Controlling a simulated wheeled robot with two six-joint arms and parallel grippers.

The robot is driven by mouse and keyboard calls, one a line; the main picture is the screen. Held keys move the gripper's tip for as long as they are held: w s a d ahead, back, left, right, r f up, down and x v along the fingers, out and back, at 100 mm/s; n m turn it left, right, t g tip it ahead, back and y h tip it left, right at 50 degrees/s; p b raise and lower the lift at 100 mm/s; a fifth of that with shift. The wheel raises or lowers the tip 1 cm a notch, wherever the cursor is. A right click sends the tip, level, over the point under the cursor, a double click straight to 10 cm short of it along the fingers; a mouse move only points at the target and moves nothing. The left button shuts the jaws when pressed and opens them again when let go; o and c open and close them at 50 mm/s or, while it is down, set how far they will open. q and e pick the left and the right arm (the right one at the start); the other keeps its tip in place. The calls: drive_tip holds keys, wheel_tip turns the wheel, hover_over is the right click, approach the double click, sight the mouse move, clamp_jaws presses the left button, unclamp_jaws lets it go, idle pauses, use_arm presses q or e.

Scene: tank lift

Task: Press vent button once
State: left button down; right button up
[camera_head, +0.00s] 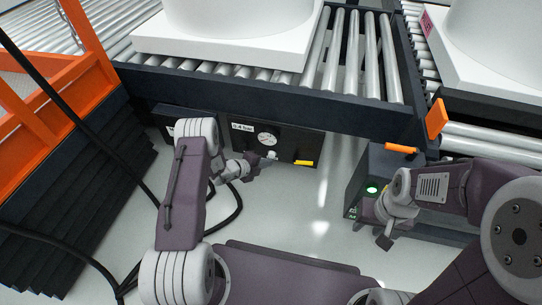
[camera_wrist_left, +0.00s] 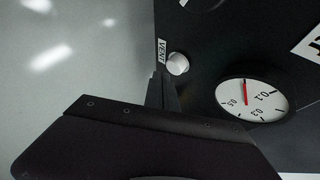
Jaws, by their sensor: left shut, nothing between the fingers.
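The white round vent button (camera_wrist_left: 178,64) sits on the dark panel beside a small VENT label (camera_wrist_left: 162,52) in the left wrist view. It also shows small and pale in the head view (camera_head: 272,155), under the gauge. My left gripper (camera_head: 262,163) is shut and empty, with its tips close to the button. In the left wrist view its fingertips (camera_wrist_left: 158,76) are just beside the button; I cannot tell whether they touch it. My right gripper (camera_head: 386,238) hangs low at the right, beside a dark box; its finger opening is unclear.
A round gauge (camera_wrist_left: 255,98) with a red needle is next to the button. A yellow handle (camera_head: 303,163) sticks out right of it. A dark box (camera_head: 368,170) with a green light stands near my right arm. A roller conveyor (camera_head: 372,60) runs above.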

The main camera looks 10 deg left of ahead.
use_arm(q)
drive_tip(key=shift+s, duration=0.25)
drive_tip(key=s+p, duration=0.3)
drive_tip(key=s, duration=0.3)
drive_tip(key=shift+a+p, duration=0.15)
drive_tip(key=shift+p, duration=0.15)
idle(0.5)
